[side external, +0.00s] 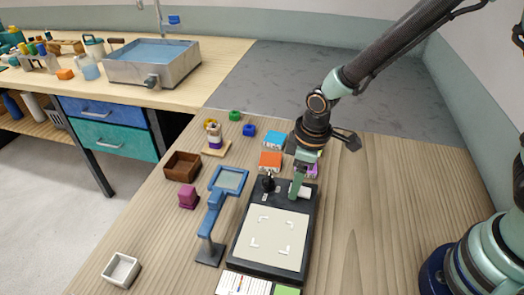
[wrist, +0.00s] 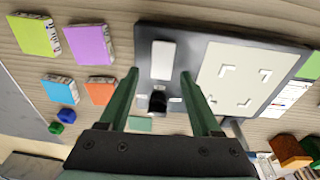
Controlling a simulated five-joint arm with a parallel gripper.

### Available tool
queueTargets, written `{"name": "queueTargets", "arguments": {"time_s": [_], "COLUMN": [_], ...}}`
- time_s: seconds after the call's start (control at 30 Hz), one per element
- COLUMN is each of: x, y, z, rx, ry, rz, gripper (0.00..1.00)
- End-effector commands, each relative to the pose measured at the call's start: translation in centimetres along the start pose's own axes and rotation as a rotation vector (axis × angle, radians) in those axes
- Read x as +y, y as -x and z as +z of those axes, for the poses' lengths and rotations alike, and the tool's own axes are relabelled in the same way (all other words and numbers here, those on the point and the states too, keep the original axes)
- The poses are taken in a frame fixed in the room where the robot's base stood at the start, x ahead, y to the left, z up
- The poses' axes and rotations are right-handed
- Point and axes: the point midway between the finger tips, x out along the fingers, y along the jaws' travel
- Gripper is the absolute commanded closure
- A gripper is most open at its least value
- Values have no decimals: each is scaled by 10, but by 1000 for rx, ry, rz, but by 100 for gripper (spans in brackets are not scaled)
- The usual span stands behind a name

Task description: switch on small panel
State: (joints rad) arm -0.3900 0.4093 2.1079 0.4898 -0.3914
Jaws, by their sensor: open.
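The small panel is a black board (side external: 243,262) with a pale square face marked by corner brackets; it lies on the wooden table and also shows in the wrist view (wrist: 213,40). At its far end sit a white block (side external: 303,191) and a short black upright knob or lever (side external: 268,183). In the wrist view the white block (wrist: 162,58) and the black knob (wrist: 158,102) lie between my fingers. My gripper (side external: 297,190) is open above that end, fingers pointing down. In the wrist view my gripper (wrist: 160,74) holds nothing. Contact with the board cannot be told.
A blue magnifier stand (side external: 212,215) stands left of the board. An orange box (side external: 270,161) and a blue box (side external: 275,140) lie behind it. A brown tray (side external: 182,166) and white dish (side external: 121,269) are further left. The table right of the board is clear.

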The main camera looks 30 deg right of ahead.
Motion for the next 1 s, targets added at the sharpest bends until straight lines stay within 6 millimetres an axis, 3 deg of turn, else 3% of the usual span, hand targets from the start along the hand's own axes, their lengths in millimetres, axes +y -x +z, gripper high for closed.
{"name": "queueTargets", "arguments": {"time_s": [0.6,1.0], "x": [1,0], "y": [101,112], "z": [0,1], "rx": [4,0], "ry": [-1,-1], "rz": [2,0], "gripper": [35,35]}}
